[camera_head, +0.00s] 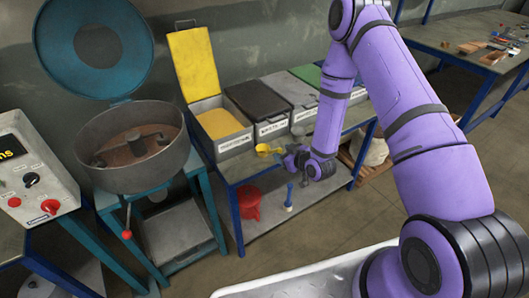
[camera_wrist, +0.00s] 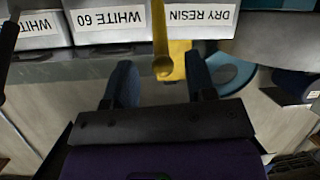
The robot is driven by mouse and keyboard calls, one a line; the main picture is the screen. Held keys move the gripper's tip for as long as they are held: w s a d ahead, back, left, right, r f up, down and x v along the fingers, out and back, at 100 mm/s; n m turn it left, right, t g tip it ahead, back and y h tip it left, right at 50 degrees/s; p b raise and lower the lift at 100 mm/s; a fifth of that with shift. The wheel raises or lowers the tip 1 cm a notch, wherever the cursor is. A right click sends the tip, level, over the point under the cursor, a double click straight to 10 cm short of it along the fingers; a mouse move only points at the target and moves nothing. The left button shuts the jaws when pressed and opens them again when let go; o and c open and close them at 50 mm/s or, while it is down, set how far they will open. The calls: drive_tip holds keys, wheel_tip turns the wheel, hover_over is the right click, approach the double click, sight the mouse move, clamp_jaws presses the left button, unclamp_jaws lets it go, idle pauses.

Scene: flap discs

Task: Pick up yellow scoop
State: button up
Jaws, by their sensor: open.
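The yellow scoop (camera_head: 264,149) is at the front edge of the bench, before the labelled bins. In the wrist view its yellow handle (camera_wrist: 161,38) points down the picture, ending in a rounded tip between and just past my fingertips. My gripper (camera_head: 291,158) is right of the scoop in the head view. In the wrist view my gripper (camera_wrist: 160,75) has its two blue-grey fingers apart, one on each side of the handle's line. I see no finger touching the handle. Part of the scoop is cut off by the wrist view's top edge.
A row of grey bins, including an open one with yellow material (camera_head: 221,123), stands behind the scoop. A red container (camera_head: 249,203) and a blue-handled item (camera_head: 289,197) are on the lower shelf. A mixer with a raised lid (camera_head: 130,142) stands at left.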

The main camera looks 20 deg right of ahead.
sight(278, 150)
drive_tip(key=shift+x, duration=1.9)
clamp_jaws()
drive_tip(key=shift+r, duration=0.1)
